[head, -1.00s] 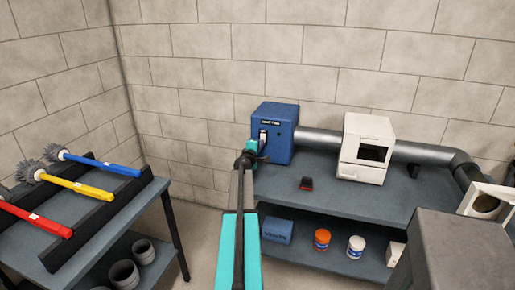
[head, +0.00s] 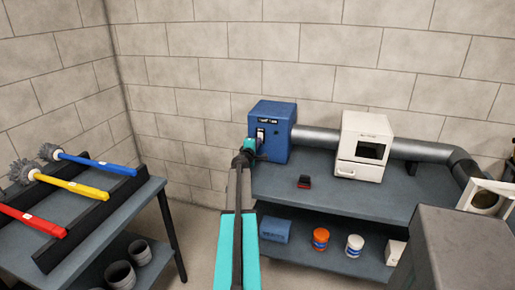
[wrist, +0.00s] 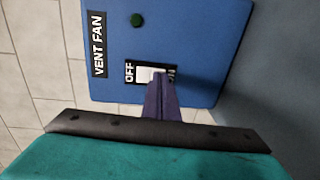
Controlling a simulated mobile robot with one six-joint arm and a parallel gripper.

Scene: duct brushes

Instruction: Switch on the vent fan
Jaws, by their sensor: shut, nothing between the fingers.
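The vent fan box (head: 273,122) is blue and stands on the left end of the grey bench against the wall. In the wrist view its front panel (wrist: 205,40) carries a "VENT FAN" label, a dark green round lamp (wrist: 137,20) and a white switch (wrist: 150,74) on a black plate marked OFF, with the other marking mostly hidden. My gripper (wrist: 162,84) is shut and empty, its fingertips at the switch and covering part of it. I cannot tell if they touch. My gripper also shows in the head view (head: 258,141), in front of the box.
A grey duct (head: 415,149) runs right from the blue box past a white cabinet (head: 364,146). A small red and black object (head: 304,182) lies on the bench (head: 335,200). At left, a rack (head: 90,218) holds red, yellow and blue brushes.

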